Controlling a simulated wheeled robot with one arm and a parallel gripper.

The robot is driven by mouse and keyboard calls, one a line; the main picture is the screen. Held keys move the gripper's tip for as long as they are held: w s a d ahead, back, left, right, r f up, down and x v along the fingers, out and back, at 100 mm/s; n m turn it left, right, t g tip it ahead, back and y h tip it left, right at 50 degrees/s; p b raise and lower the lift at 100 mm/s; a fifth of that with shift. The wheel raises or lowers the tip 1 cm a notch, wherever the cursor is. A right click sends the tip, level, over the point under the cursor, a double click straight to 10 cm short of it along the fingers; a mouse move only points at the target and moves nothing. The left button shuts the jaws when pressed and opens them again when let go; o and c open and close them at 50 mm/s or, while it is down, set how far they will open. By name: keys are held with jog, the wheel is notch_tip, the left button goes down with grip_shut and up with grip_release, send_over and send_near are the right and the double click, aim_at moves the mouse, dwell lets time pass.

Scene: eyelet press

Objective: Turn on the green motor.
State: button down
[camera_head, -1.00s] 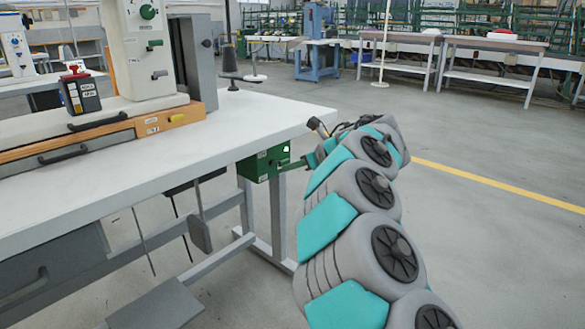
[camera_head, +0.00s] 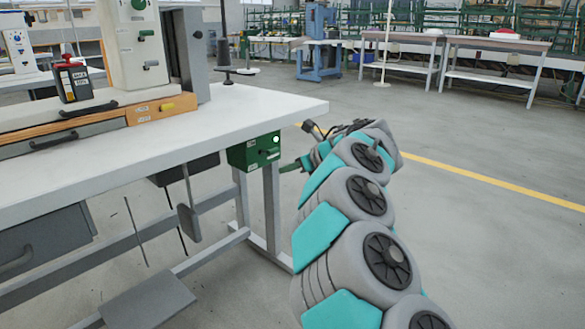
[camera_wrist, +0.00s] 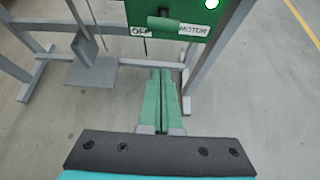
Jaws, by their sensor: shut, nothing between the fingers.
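The green motor box (camera_head: 243,155) hangs under the right end of the white table. In the wrist view the box (camera_wrist: 135,12) fills the top, with a green lever (camera_wrist: 165,23) below a dark slot and labels reading OFF and MOTOR. A bright white round spot (camera_wrist: 211,4) shows at its upper right; it also shows in the head view (camera_head: 276,139). My gripper (camera_wrist: 162,72) has its green fingers shut together and empty, just below and apart from the box. In the head view my gripper (camera_head: 284,169) is right of the box.
The white table (camera_head: 230,115) carries a machine (camera_head: 135,45) and a small black box with a red top (camera_head: 73,80). Table legs (camera_head: 272,210) and a pedal (camera_head: 150,303) stand below. The floor to the right is open.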

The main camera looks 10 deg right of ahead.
jog(key=s+d+r, duration=0.3)
jog(key=s+r, duration=0.2)
jog(key=r, duration=0.1)
jog(key=shift+d+r, duration=0.25)
jog(key=shift+r, duration=0.1)
